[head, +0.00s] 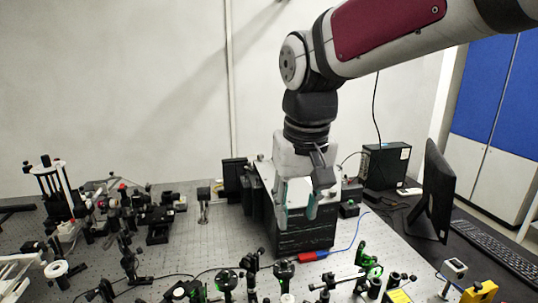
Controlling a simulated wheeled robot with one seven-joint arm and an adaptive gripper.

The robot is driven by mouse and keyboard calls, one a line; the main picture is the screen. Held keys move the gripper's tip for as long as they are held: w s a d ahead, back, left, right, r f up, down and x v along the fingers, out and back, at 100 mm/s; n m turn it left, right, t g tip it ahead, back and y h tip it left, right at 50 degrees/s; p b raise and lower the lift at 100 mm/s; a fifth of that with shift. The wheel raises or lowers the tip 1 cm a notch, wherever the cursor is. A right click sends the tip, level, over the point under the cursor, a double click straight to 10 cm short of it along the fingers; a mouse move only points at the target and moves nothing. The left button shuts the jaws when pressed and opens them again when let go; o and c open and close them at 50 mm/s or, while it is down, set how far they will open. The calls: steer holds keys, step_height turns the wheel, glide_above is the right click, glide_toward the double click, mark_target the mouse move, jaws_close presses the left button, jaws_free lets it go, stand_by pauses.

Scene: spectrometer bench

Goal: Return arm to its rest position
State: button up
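My arm reaches in from the upper right of the head view and bends down at the wrist. My gripper (297,214) points downward over the optical bench (190,235), in front of a black box with a pale top (305,240). Its two fingers, with teal-grey tips, stand apart and I see nothing held between them. The gripper hides part of the box's top. I cannot tell how high the fingertips are above the bench or whether they touch the box.
Optical mounts (125,200) crowd the bench's left side, and several more posts stand along its front edge. A red part (313,256) with a blue cable lies before the box. A monitor (438,190), a keyboard (495,247) and a computer case (385,165) are at right.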

steer(key=s+d+f+m+t, duration=0.1)
steer(key=s+d+m+t, duration=0.1)
steer(key=s+d, duration=1.3)
steer(key=shift+s+f+m+t, duration=0.25)
steer(key=shift+s+m+t, duration=0.1)
steer(key=shift+t, duration=0.35)
steer(key=shift+w+a, duration=0.1)
steer(key=n+g+b, duration=0.2)
steer(key=n+g, duration=0.4)
steer(key=n, duration=1.4)
glide_above(225, 270)
step_height(225, 270, down, 5)
steer(key=shift+m, duration=0.25)
step_height(225, 270, down, 13)
steer(key=shift+p, duration=1.15)
